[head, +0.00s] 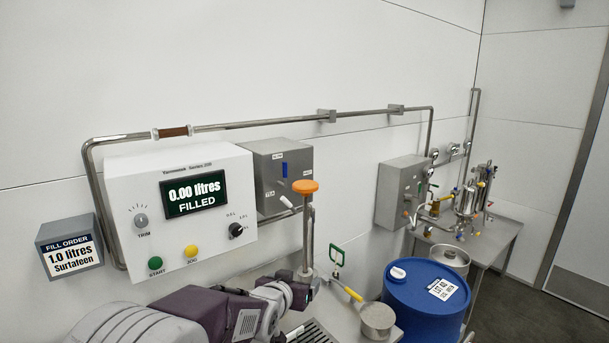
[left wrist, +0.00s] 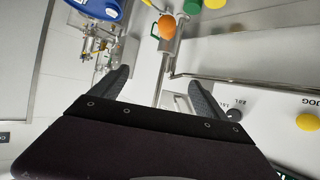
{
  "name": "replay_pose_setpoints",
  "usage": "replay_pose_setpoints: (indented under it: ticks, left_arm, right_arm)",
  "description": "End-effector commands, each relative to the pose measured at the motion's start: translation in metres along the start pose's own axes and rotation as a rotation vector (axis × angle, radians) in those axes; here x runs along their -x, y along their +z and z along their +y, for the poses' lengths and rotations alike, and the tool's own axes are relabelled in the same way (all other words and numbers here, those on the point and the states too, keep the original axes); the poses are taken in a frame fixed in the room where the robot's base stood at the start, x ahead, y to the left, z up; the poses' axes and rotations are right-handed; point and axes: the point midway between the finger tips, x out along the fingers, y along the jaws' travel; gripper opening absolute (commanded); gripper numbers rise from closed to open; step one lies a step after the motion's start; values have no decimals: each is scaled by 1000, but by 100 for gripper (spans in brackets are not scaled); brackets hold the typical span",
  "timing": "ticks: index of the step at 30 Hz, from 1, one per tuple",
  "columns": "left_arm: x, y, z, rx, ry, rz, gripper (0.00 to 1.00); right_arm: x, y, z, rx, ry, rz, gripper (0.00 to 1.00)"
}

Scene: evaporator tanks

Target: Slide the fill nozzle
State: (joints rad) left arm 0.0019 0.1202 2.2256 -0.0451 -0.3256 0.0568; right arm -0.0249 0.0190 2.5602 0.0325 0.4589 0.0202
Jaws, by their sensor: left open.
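The fill nozzle (head: 307,235) is an upright steel tube with an orange knob (head: 305,186) on top, standing right of the white control panel. Its lower end is close behind my left gripper (head: 302,291), which comes in low from the left. In the left wrist view, my left gripper (left wrist: 160,82) has its two dark fingers spread apart with nothing between the tips. The orange knob (left wrist: 167,27) lies beyond the fingertips there, with the steel tube near it. I cannot tell from the head view whether the gripper touches the nozzle. My right gripper is not in view.
The white panel (head: 128,235) reads 0.00 litres filled. A fill order sign (head: 70,250) reads 1.0 litres Surtafeen. A blue drum (head: 422,295) and a yellow-handled pan (head: 377,318) stand at right. A grey box (head: 282,168) is behind the nozzle. A steel pipe runs along the wall.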

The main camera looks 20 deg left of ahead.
Motion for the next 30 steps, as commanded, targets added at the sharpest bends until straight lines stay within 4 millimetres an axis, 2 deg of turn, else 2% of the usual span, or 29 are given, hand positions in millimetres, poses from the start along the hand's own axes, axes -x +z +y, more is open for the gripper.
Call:
replay_pose_setpoints:
  ticks: [1,2,3,6,7,10,14,17,24,30]
  left_arm:
    - [4,-47,-1,-3,1,86,86]
    - [6,-73,-1,-5,3,145,86]
    - [9,-107,-2,-8,5,221,86]
    - [20,-182,-4,-15,8,380,86]
    - [22,-195,-6,-17,7,405,86]
    - [24,-211,-8,-20,5,445,86]
    - [22,-211,-8,-21,5,454,86]
    - [16,-215,-8,-21,5,451,86]
    - [-27,-238,-7,-21,5,449,86]
    - [-54,-248,-7,-21,5,448,86]
  right_arm:
    - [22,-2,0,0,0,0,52]
    - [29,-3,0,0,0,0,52]
    - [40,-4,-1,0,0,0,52]
    - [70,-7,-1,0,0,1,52]
    - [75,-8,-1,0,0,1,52]
    - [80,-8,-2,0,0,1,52]
    - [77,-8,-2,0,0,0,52]
    - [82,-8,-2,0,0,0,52]
    - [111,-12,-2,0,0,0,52]
    - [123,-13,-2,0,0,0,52]
